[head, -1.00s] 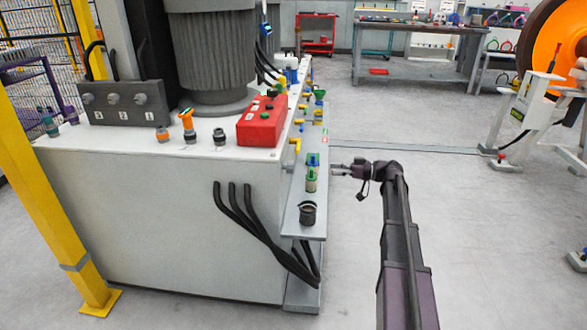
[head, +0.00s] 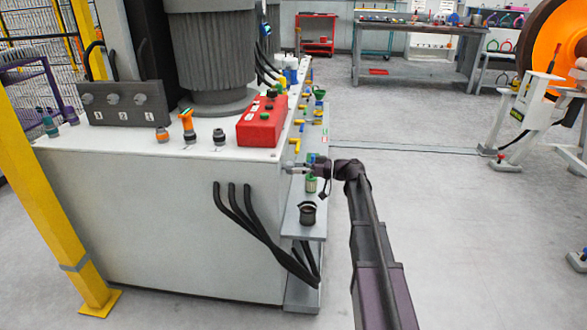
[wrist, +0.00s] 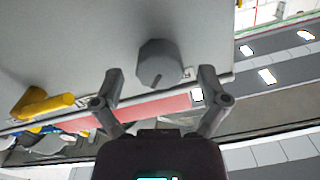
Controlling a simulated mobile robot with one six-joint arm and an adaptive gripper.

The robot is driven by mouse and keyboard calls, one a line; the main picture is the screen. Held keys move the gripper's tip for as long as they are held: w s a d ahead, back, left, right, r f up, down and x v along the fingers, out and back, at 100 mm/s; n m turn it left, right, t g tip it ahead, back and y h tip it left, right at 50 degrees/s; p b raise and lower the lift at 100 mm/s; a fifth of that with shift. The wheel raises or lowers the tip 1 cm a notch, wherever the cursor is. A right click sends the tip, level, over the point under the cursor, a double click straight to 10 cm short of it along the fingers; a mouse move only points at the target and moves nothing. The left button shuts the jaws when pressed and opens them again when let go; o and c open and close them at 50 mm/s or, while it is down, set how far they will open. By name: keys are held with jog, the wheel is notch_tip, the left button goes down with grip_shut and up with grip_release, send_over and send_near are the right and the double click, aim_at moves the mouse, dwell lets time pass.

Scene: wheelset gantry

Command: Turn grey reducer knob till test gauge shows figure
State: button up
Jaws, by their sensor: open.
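The grey reducer knob (wrist: 159,64) is a faceted round knob with a dark pointer line, on a pale panel in the wrist view. My gripper (wrist: 160,73) is open, with one finger on each side of the knob and clear gaps to it. In the head view my gripper (head: 290,170) is at the right side of the white cabinet (head: 150,220), above its side shelf. The knob is not visible there. I cannot make out the test gauge or a figure in either view.
A yellow handle (wrist: 40,103) sticks out left of the knob in the wrist view. A grey side shelf (head: 292,228) carries a dark cup (head: 308,214) and a green-topped bottle (head: 311,184). Black hoses (head: 250,225) hang on the cabinet front.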

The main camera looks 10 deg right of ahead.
jog(key=shift+w+a, duration=0.15)
jog(key=shift+a, duration=0.4)
jog(key=c, duration=1.1)
jog(key=shift+c, duration=0.2)
jog(key=shift+m, duration=0.5)
jog(key=o, duration=1.1)
jog(key=shift+o, duration=0.2)
jog(key=shift+d, duration=0.15)
